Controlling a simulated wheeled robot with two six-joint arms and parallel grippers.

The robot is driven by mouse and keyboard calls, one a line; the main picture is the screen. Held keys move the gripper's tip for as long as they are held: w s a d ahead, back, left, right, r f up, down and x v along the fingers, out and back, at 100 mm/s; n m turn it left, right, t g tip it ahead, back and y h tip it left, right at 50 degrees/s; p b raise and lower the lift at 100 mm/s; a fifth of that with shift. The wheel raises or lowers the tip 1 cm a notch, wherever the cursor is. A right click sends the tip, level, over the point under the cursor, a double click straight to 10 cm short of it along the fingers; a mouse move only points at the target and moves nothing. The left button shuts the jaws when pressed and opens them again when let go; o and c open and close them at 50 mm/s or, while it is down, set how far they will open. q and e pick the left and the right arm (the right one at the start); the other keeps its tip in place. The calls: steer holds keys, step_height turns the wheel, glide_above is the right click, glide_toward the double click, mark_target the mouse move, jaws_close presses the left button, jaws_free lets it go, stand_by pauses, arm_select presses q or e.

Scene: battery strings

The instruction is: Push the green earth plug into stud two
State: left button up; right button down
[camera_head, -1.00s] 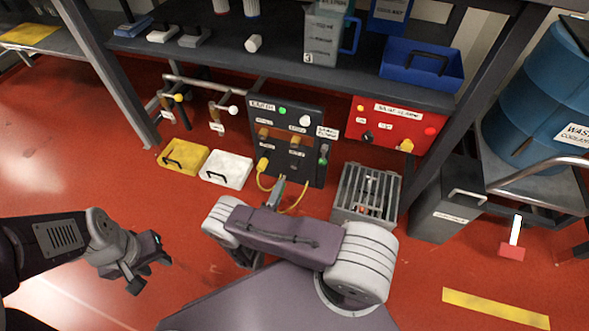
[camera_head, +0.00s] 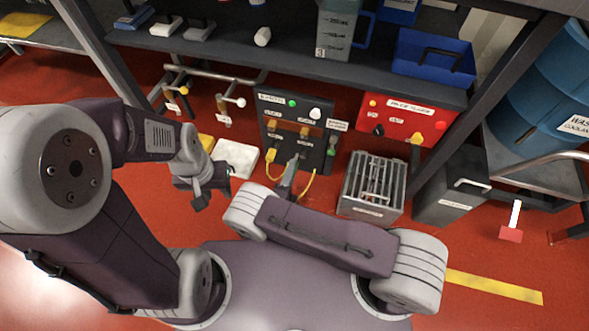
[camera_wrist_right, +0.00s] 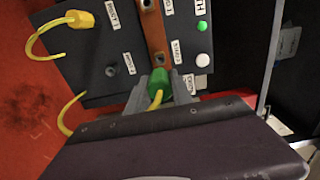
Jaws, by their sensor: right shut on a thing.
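The green earth plug (camera_wrist_right: 160,80) is between the fingers of my right gripper (camera_wrist_right: 160,90) in the right wrist view, with its yellow cable trailing down. My right gripper is shut on it, close in front of the dark panel (camera_head: 264,108). The plug is at the lower end of a copper-coloured bar (camera_wrist_right: 154,30), by a dark stud or hole and next to a small label. I cannot tell whether its tip is inside. In the head view my right gripper (camera_head: 290,182) is below the panel. My left gripper (camera_head: 203,196) hangs left of it; its jaw opening is unclear.
A yellow plug (camera_wrist_right: 80,19) sits on the panel at left, with an empty socket (camera_wrist_right: 111,71) below. A red box (camera_head: 400,118) and a grey slatted crate (camera_head: 371,186) stand right of the panel. A white tray (camera_head: 236,158) lies left. A shelf (camera_head: 300,62) runs above.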

mark_target(297, 156)
steer(key=x, duration=0.5)
steer(key=shift+b, duration=0.3)
steer(key=shift+w+d, duration=0.15)
steer(key=shift+w, duration=0.25)
stand_by(0.7)
steer(key=shift+b+x, duration=0.5)
steer(key=shift+x, duration=1.8)
steer(key=c, duration=1.1)
jaws_free()
steer(key=shift+o, duration=0.2)
